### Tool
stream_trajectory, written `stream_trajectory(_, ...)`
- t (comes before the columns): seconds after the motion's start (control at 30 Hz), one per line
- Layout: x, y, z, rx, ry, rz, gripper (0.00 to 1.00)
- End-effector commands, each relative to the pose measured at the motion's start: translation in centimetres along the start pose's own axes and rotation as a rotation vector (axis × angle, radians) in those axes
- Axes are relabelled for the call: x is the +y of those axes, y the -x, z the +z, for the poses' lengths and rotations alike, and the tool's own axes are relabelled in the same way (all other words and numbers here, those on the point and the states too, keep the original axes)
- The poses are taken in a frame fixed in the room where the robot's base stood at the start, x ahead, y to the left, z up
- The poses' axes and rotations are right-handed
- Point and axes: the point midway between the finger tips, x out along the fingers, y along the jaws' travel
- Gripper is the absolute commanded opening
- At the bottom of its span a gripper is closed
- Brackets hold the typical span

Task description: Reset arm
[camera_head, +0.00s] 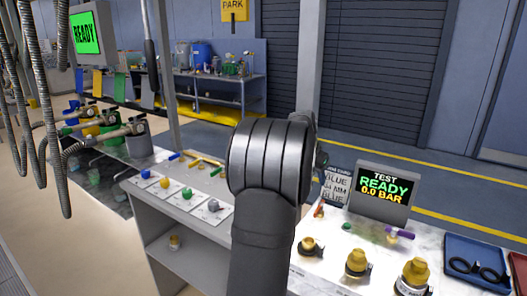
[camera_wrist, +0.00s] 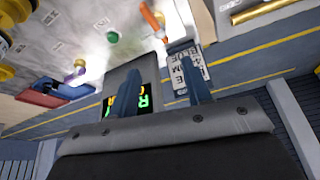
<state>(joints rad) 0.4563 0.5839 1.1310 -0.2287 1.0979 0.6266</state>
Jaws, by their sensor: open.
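In the wrist view my gripper (camera_wrist: 160,72) is open, its two dark blue fingers spread with nothing between them. It hangs above the work surface near the test screen (camera_wrist: 144,98) and the label card (camera_wrist: 184,66), not visibly touching either. In the head view my arm's grey link rises in the middle and hides the gripper. The test screen (camera_head: 384,188) there reads "TEST READY 0.0 BAR". The label card (camera_head: 336,187) with "BLUE" on it stands just left of the screen.
Yellow-topped fittings (camera_head: 357,264) stand on the bench at the front right, beside a blue tray (camera_head: 462,248) and a red tray (camera_head: 516,268). A white shelf unit (camera_head: 170,212) with coloured parts is on the left. Hoses (camera_head: 40,110) hang at far left. The floor behind is open.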

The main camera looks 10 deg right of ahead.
Motion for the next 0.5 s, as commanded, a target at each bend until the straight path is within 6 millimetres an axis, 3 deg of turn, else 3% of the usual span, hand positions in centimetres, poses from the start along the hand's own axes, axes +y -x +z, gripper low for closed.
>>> stream_trajectory(0.5,0.1,-10.0,0.1,-0.005,0.000,0.003,0.45)
